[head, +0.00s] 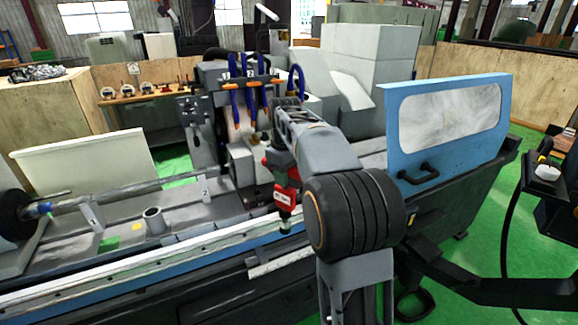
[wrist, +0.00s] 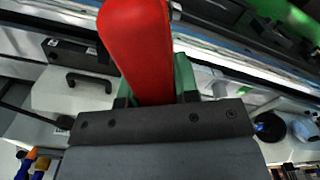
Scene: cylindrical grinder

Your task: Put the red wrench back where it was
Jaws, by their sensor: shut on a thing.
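The red wrench (wrist: 140,45) shows large in the wrist view as a smooth, rounded red shape. It sticks out past the dark edge of my gripper (wrist: 155,92). The green fingers sit on both sides of it, and the jaws are shut on it. The rest of the wrench is hidden behind the gripper body. In the head view my gripper (head: 285,212) points down over the front of the grinder bed. Red parts show there, but I cannot tell which of them belong to the wrench. The wrench's former place cannot be made out.
The grinder bed (head: 118,240) runs along the front, with a short hollow cylinder (head: 154,220) standing on it. Blue coolant hoses (head: 243,88) hang behind my gripper. A blue-framed door (head: 445,125) stands to the right. A small black stand (head: 545,172) is at the far right.

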